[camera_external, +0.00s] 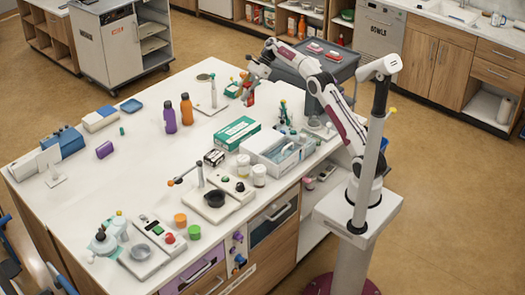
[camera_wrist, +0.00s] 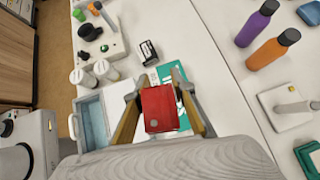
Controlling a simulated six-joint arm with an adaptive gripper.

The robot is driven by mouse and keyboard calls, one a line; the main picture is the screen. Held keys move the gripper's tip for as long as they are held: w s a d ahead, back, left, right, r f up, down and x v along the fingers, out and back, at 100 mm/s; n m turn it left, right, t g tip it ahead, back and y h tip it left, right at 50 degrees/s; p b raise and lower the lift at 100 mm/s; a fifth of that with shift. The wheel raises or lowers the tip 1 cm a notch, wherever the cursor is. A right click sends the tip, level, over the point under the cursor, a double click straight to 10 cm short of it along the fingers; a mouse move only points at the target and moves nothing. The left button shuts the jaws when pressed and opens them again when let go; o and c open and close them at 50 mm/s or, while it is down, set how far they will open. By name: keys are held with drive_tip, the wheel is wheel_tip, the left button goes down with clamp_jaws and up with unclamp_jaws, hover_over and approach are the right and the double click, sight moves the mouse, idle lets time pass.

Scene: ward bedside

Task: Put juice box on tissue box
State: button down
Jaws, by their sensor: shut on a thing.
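My gripper (camera_external: 249,84) is over the far part of the white table, shut on a red box that I take as the juice box (camera_wrist: 160,108). The wrist view shows the box between the two fingers (camera_wrist: 160,100). It also shows as a small red shape (camera_external: 248,98) below my gripper in the external view. A flat teal-and-white box (camera_external: 237,132), which may be the tissue box, lies on the table nearer the camera than my gripper. In the wrist view this teal box (camera_wrist: 172,70) is partly hidden behind the juice box and fingers.
Purple (camera_external: 170,120) and orange (camera_external: 187,109) bottles stand to the left. The table's left middle is mostly clear.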

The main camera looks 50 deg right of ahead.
drive_tip(key=shift+a+r+m+t, duration=0.7)
drive_tip(key=shift+a+m+t, duration=0.75)
drive_tip(key=shift+a, duration=2.15)
drive_tip(key=shift+w+d+f+m+t+h, duration=0.3)
drive_tip(key=shift+d+f+m+h, duration=0.2)
drive_tip(key=shift+m, duration=0.2)
drive_tip(key=shift+w+d+f+m+t+h, duration=0.2)
drive_tip(key=shift+d+f+m+t+h, duration=0.15)
drive_tip(key=shift+f+m, duration=0.25)
drive_tip(key=shift+w+d+f+m+t+h, duration=0.3)
drive_tip(key=shift+d+f+m, duration=0.2)
drive_tip(key=shift+m, duration=0.25)
drive_tip(key=shift+f, duration=0.1)
wheel_tip(320, 180, down, 6)
drive_tip(key=shift+a+f, duration=0.1)
drive_tip(key=shift+f, duration=0.05)
drive_tip(key=shift+f, duration=1.75)
